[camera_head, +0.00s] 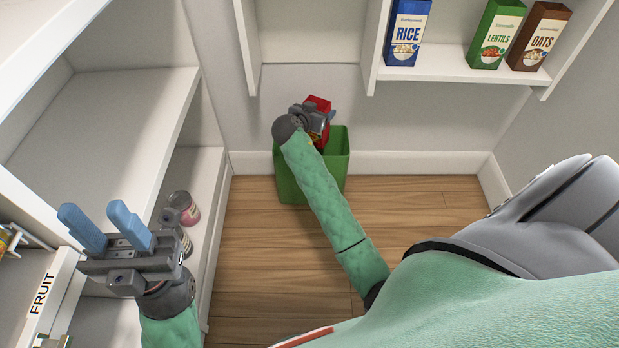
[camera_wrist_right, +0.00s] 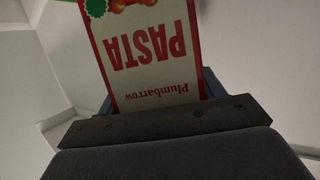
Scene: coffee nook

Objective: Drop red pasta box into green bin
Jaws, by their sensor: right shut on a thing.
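The red pasta box (camera_head: 319,104) is held by my right gripper (camera_head: 322,113) over the green bin (camera_head: 341,166). In the right wrist view the box (camera_wrist_right: 150,55) shows its PASTA label upside down, with the blue fingers (camera_wrist_right: 155,95) at its sides. In the head view the box overlaps the bin's opening; how far its lower end reaches into the bin is hidden by my arm and gripper. The bin stands upright on the wood floor against the back wall. My left gripper (camera_head: 107,228) is open and empty, in front of the left shelves.
A wall shelf (camera_head: 450,75) at the upper right holds a blue rice box (camera_head: 407,33), a green lentils box (camera_head: 495,35) and a brown oats box (camera_head: 539,37). Cans (camera_head: 183,208) stand on the low left shelf. A FRUIT label (camera_head: 42,292) is at lower left. The floor (camera_head: 430,210) right of the bin is clear.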

